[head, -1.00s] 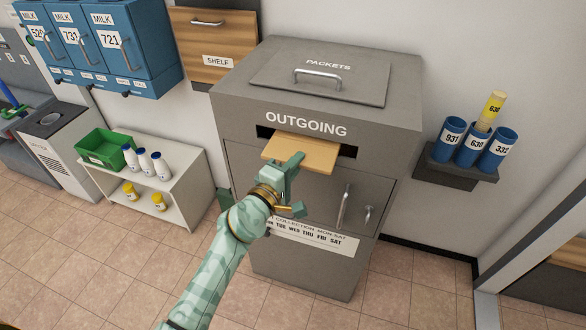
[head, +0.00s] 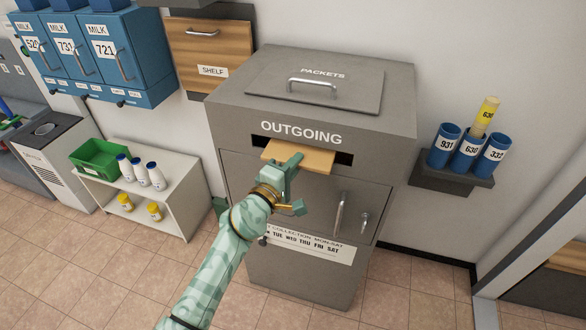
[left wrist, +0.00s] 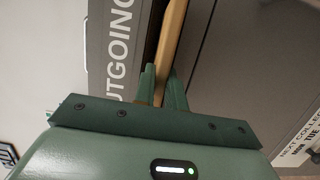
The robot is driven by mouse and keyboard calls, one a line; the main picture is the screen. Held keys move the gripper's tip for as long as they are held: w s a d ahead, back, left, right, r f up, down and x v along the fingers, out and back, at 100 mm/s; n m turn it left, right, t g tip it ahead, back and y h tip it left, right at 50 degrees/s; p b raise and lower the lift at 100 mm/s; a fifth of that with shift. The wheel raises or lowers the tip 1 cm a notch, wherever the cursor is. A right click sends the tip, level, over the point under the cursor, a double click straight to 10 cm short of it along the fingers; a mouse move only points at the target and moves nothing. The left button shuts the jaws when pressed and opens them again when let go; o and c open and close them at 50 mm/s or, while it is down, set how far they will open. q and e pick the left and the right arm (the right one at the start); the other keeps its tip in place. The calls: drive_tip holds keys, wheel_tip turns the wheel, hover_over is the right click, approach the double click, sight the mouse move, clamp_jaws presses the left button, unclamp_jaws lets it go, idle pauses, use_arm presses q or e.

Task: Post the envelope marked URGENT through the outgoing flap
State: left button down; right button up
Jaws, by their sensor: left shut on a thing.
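A tan envelope (head: 305,157) lies flat at the dark slot (head: 343,160) under the word OUTGOING on the grey box (head: 250,115). Its far edge is in the slot and its near part sticks out. My left gripper (head: 290,165) is shut on the near edge of the envelope. In the left wrist view the fingers (left wrist: 163,88) pinch the envelope (left wrist: 171,40), which is seen edge-on beside the OUTGOING lettering. No URGENT mark can be read on the side I see. My right gripper is not in view.
The box has a PACKETS lid (head: 318,90) on top and a door with a handle (head: 340,214) below the slot. A white shelf (head: 185,205) with bottles and a green crate (head: 97,160) stands left. Blue tubes (head: 468,150) hang on the right wall.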

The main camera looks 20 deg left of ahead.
sight(301, 150)
use_arm(q)
drive_tip(key=shift+a+b+x, duration=0.25)
drive_tip(key=shift+x, duration=0.85)
drive_tip(key=shift+a+b+x, duration=0.25)
drive_tip(key=shift+x, duration=0.9)
drive_tip(key=shift+w, duration=0.15)
drive_tip(key=c, duration=1.4)
unclamp_jaws()
drive_tip(key=shift+o, duration=0.2)
